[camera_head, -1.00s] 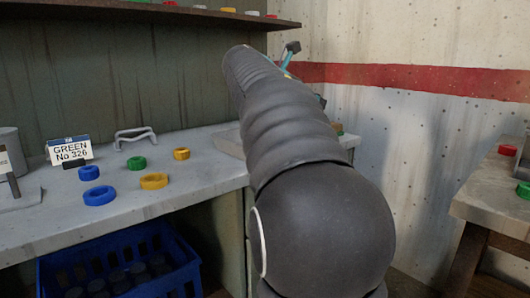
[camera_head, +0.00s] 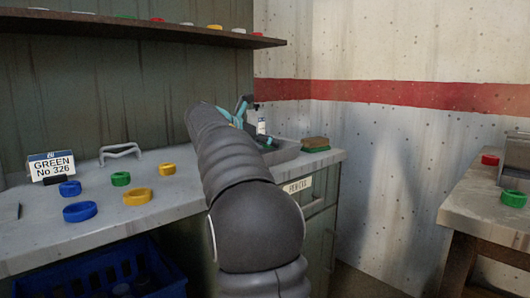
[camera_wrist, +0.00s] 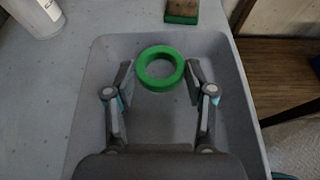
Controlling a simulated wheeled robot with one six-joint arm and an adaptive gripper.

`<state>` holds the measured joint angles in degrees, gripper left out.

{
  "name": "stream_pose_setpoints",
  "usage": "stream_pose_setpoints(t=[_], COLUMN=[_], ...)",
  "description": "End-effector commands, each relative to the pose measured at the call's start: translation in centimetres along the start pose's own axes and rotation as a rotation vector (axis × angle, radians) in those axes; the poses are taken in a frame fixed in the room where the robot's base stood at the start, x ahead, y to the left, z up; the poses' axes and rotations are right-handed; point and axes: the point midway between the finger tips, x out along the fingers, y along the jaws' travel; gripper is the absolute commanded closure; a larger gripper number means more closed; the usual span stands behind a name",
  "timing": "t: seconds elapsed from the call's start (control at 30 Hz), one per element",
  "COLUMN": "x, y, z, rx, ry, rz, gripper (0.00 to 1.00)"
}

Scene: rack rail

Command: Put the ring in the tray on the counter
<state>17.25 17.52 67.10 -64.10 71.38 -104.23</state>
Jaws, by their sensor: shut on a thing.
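A green ring (camera_wrist: 161,87) is between the fingertips of my gripper (camera_wrist: 160,70) in the wrist view, and the fingers are shut on it from its left and right sides. The grey tray (camera_wrist: 232,75) lies below the ring and fills much of that view. I cannot tell the height of the ring above the tray floor. In the head view the tray (camera_head: 287,152) is at the right end of the counter (camera_head: 150,205), partly hidden by my arm. My gripper (camera_head: 243,112) shows only in part there, and the ring in it is hidden.
A brown-and-green block (camera_head: 315,144) stands right of the tray and a white bottle (camera_head: 261,126) behind it. Blue, green and yellow rings lie on the counter near a sign reading GREEN No 326 (camera_head: 51,166). A shelf (camera_head: 140,30) hangs above. A side table (camera_head: 490,215) is at right.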

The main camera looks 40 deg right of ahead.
Motion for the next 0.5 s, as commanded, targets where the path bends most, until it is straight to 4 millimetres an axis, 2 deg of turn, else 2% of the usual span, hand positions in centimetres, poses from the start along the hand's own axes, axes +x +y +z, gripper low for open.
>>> stream_pose_setpoints(t=[0.03,0.13,0.5], x=[0.4,0.9,1.0], y=[-0.1,-0.1,-0.1], z=[-1.1,-2.2,-2.5], rx=[-0.002,-0.002,-0.001], ry=[0.001,0.000,0.000], rz=[-0.001,-0.001,0.000], gripper=[0.80,0.80,0.80])
